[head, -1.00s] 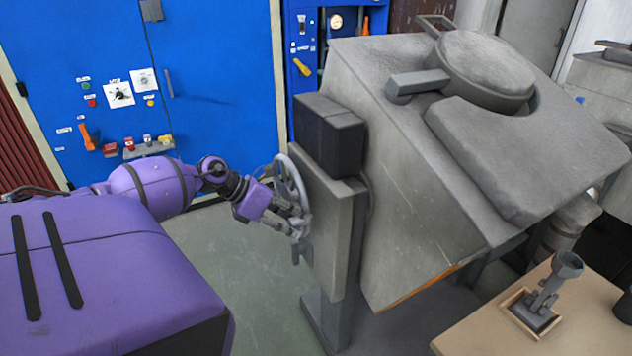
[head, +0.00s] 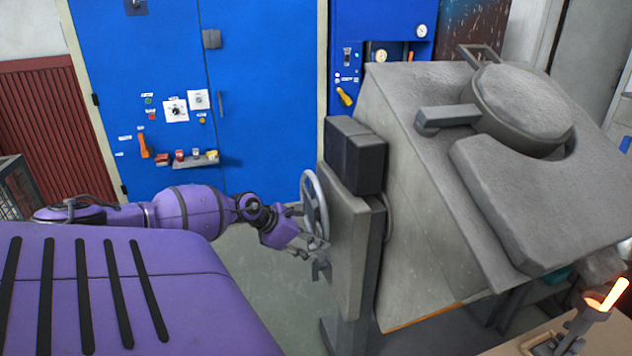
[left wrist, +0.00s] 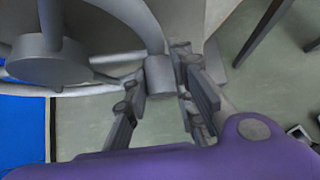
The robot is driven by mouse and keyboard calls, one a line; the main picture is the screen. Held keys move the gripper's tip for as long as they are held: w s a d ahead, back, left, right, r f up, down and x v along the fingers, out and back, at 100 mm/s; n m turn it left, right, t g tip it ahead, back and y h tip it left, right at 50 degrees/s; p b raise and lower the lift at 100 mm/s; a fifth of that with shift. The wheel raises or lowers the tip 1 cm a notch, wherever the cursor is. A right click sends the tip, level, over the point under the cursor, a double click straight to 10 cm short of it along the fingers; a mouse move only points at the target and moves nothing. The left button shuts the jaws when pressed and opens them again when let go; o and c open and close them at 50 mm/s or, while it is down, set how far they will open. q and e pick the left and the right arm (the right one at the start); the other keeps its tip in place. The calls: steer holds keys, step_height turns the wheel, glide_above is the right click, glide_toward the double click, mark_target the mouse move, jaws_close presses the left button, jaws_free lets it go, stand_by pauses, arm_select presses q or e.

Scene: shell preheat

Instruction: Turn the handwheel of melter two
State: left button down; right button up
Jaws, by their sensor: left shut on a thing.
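The handwheel (head: 313,180) is a grey spoked wheel on the left side of the big grey tilted melter (head: 425,225). My left gripper (head: 300,243) is at the lower part of the wheel's rim. In the left wrist view, the wheel's hub (left wrist: 50,62) and spokes fill the upper left. A short grey cylindrical part at the rim (left wrist: 158,74) sits between the fingers of the left gripper (left wrist: 163,88), which is shut on it. In the head view the fingertips are small and partly blend with the wheel. My right gripper is in neither current view.
A blue cabinet (head: 262,90) with switches and a small shelf stands behind. A dark block (head: 355,155) sits above the wheel's mounting plate. At the lower right, a grey holder on a table (head: 500,347) has a glowing orange top (head: 606,296). Green-grey floor shows below the wheel.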

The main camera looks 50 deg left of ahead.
arm_select(q)
steer(key=shift+a+f+y, duration=0.3)
steer(key=shift+f+y, duration=0.1)
steer(key=shift+f, duration=0.1)
steer(key=shift+f+m+t, duration=0.1)
steer(key=shift+m+t, duration=0.2)
arm_select(e)
steer(key=shift+w+d, duration=0.15)
steer(key=shift+w, duration=0.2)
arm_select(q)
steer(key=shift+a, duration=0.1)
steer(key=shift+w, duration=0.1)
arm_select(e)
steer(key=shift+s, duration=0.15)
arm_select(q)
steer(key=c, duration=1.5)
jaws_free()
steer(key=v, duration=1.2)
